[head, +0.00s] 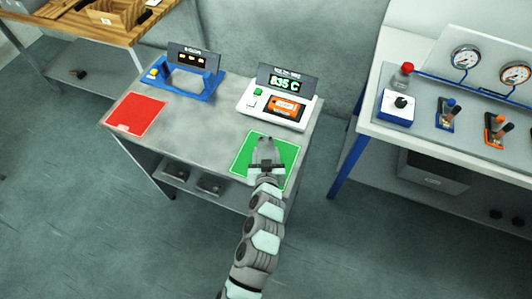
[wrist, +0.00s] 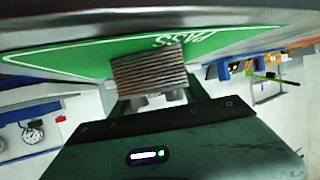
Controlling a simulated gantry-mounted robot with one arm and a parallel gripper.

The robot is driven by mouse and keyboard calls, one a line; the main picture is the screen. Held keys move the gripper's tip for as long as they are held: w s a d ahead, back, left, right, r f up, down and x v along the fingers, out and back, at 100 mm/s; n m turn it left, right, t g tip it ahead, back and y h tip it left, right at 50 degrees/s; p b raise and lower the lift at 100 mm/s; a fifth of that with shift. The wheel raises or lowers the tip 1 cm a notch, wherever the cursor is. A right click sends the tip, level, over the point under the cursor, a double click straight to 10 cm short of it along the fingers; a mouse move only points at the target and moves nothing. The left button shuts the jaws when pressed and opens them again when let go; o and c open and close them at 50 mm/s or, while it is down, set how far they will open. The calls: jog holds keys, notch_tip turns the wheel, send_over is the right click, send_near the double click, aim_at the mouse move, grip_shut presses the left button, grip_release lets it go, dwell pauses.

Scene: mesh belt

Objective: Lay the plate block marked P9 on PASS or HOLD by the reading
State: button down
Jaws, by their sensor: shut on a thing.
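My gripper (head: 265,146) is over the green PASS mat (head: 246,160) in the head view. In the wrist view my gripper (wrist: 152,98) is shut on a ribbed, grey-brown plate block (wrist: 148,70). The block is close to the green mat (wrist: 90,52), whose "PASS" lettering shows upside down; I cannot tell whether they touch. No P9 mark is readable. The red mat (head: 136,114) lies at the table's left; its lettering is too small to read. The white meter (head: 252,108) has a green display (head: 285,84) that seems to read "835 C"; any decimal point is unclear.
A blue-framed device (head: 188,82) with a dark display stands at the table's back left. The grey tabletop (head: 190,130) between the mats is clear. A white bench (head: 450,135) with gauges and levers stands to the right, a wooden table (head: 80,22) at upper left.

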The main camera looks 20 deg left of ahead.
jog(key=shift+w+r, duration=0.1)
jog(key=shift+r, duration=0.05)
jog(key=c, duration=0.6)
grip_release()
